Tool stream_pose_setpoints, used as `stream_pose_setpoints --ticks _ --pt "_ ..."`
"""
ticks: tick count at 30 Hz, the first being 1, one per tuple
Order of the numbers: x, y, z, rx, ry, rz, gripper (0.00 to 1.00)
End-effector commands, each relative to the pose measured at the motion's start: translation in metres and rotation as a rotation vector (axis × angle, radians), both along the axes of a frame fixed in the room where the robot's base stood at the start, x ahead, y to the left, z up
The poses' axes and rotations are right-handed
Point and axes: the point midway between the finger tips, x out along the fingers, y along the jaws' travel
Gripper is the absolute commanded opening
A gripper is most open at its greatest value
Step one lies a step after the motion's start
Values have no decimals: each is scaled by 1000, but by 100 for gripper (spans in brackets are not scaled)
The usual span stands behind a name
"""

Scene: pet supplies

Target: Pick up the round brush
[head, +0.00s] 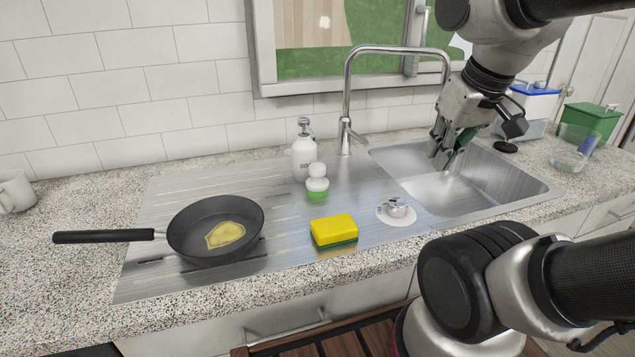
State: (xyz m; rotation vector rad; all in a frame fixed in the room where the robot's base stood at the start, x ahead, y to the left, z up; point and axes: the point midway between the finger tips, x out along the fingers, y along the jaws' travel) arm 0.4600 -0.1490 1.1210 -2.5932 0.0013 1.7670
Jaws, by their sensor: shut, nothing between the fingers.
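The round brush (317,183) stands upright on the steel drainboard (285,235), in front of the white soap bottle. It has a white ball-shaped knob on top and a white and green lower part. My gripper (440,160) hangs over the sink basin, to the right of the brush and well apart from it. Its fingers point down and are shut with nothing between them.
A black frying pan (190,240) with something yellow in it, a yellow sponge (334,230) and a sink plug (397,210) surround the brush. The soap bottle (303,155) and tall faucet (347,110) stand behind. The sink basin (470,185) looks empty.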

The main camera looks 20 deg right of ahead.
Motion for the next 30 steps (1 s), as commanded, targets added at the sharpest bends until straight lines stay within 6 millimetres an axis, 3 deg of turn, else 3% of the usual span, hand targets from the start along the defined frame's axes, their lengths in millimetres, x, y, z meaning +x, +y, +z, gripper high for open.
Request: stream_pose_setpoints --ticks 11,18,21,25,30 --pt "0 0 0 0 0 0 0" --pt "9 2 -18 -1 97 11 44" --pt "32 9 -28 20 182 12 61" --pt "77 27 -44 64 268 81 61" --pt "142 58 -68 113 301 323 61"
